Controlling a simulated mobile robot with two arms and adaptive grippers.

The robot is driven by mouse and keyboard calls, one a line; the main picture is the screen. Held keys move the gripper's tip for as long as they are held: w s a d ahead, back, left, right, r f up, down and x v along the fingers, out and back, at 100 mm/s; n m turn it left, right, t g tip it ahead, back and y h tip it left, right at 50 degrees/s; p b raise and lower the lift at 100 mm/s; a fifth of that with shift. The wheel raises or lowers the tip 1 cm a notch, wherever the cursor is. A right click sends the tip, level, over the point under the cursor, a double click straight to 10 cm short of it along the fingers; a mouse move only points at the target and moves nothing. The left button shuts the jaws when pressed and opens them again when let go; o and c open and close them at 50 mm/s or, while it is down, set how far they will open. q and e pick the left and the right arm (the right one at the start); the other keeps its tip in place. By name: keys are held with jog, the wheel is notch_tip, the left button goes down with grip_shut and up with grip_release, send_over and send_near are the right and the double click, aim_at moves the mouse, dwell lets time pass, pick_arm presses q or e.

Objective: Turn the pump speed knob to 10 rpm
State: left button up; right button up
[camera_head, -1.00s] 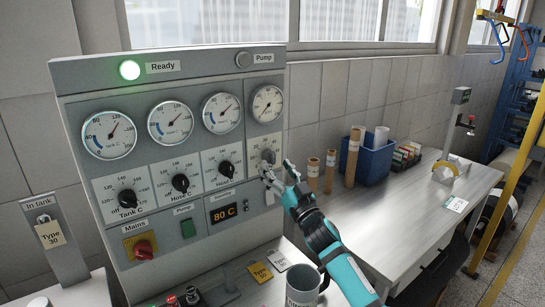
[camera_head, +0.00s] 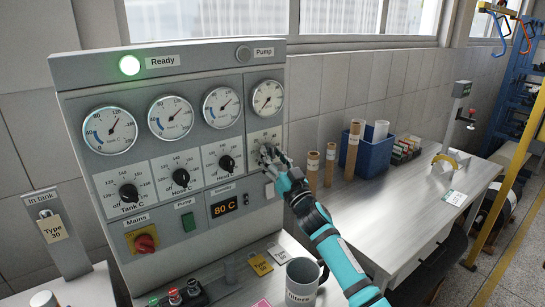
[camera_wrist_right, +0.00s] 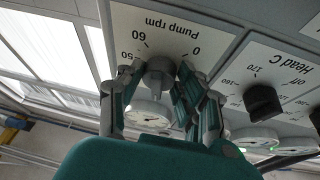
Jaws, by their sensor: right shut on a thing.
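The pump speed knob (camera_wrist_right: 158,75) is grey and sits on a white plate (camera_wrist_right: 165,28) marked "Pump rpm", which appears upside down in the right wrist view. Numbers 0, 50 and 60 can be read there; the others are hidden. My right gripper (camera_wrist_right: 160,80) is shut on the knob, one finger on each side. In the head view my right gripper (camera_head: 269,157) covers most of the knob at the right end of the panel. My left gripper is out of view.
Black knobs for Head C (camera_head: 227,163), Hose C (camera_head: 181,177) and Tank C (camera_head: 129,194) line the panel to the left. Gauges sit above; the pump gauge (camera_head: 267,98) is rightmost. The green Ready lamp (camera_head: 129,65) is lit.

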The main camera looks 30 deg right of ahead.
jog(key=shift+n, duration=0.5)
jog(key=n+y+b, duration=0.1)
jog(key=n+y, duration=0.1)
jog(key=n, duration=0.2)
jog(key=shift+d+y, duration=0.15)
jog(key=shift+y, duration=0.25)
jog(key=n+y, duration=0.1)
jog(key=n, duration=0.2)
jog(key=n+g+y, duration=0.1)
jog(key=n+y, duration=0.1)
jog(key=n, duration=0.1)
jog(key=shift+d+n+g, duration=0.2)
jog(key=shift+n+g, duration=0.1)
jog(key=shift+n, duration=0.1)
jog(key=shift+d+r+n+g+y+p, duration=0.1)
jog(key=shift+n+g+y+p, duration=0.35)
jog(key=shift+n, duration=1.25)
jog(key=shift+r+n+g+y+p, duration=0.15)
jog(key=shift+n+g+y, duration=0.45)
jog(key=shift+n, duration=1.1)
jog(key=shift+d+n+g+y+p, duration=0.1)
jog(key=shift+n+g+y+p, duration=0.2)
jog(key=shift+n+g, duration=0.95)
jog(key=shift+n+t, duration=0.4)
jog(key=shift+n, duration=0.25)
jog(key=o, duration=1.1)
jog(key=shift+o, duration=0.2)
